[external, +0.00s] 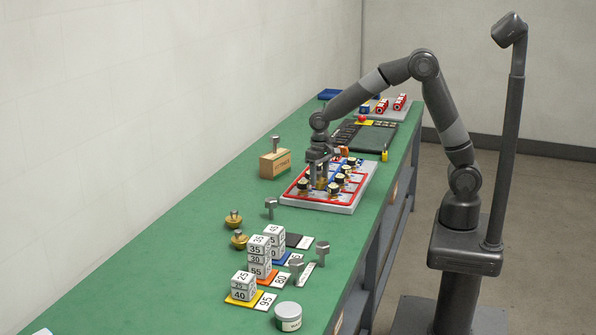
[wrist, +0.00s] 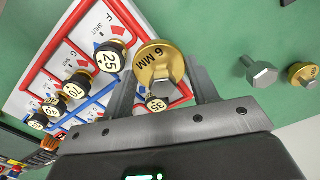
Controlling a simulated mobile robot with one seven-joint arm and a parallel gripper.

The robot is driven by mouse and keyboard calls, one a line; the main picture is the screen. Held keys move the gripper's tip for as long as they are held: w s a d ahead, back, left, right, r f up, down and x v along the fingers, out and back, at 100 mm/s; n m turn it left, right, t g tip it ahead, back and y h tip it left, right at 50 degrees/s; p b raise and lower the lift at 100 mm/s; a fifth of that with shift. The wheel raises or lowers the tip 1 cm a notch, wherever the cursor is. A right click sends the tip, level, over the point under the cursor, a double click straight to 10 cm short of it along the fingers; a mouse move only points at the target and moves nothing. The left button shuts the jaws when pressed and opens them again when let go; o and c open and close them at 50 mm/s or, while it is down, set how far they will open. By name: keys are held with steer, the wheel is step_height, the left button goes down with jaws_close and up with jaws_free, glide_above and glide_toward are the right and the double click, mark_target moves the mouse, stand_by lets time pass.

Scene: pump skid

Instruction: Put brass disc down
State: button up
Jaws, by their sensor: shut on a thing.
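My gripper (external: 319,182) points down over the near left part of the white board with red and blue outlines (external: 320,206). In the wrist view, my gripper (wrist: 163,75) is shut on a brass disc (wrist: 158,62) marked "6 MM", held between its two fingers. The disc covers part of the board's edge and the green bench in that view. A black knob marked 35 (wrist: 156,103) shows below the disc. I cannot tell whether the disc touches the board. In the external view the disc is mostly hidden by the fingers.
Black knobs, such as one marked 25 (wrist: 110,57), stand on the board. Two brass pieces (external: 234,218) and a grey bolt (external: 270,207) stand nearby. A wooden box (external: 275,164) is behind. Green bench (external: 170,260) is clear at left.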

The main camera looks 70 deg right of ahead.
steer(key=shift+s+d+r, duration=0.15)
steer(key=shift+d+r, duration=0.25)
steer(key=shift+d, duration=0.2)
steer(key=shift+s+d+r, duration=0.15)
steer(key=shift+d+r, duration=0.2)
steer(key=shift+d, duration=0.2)
steer(key=w+d, duration=0.2)
steer(key=w, duration=1.9)
steer(key=w+a+f, duration=0.1)
steer(key=a+f, duration=0.1)
steer(key=a, duration=0.1)
steer(key=w+a+f, duration=0.1)
steer(key=a+f, duration=0.1)
steer(key=a, duration=0.1)
steer(key=w+a+f, duration=0.2)
steer(key=a, duration=0.2)
steer(key=shift+a, duration=0.1)
steer(key=shift+f, duration=2.1)
steer(key=shift+f, duration=0.2)
steer(key=o, duration=1)
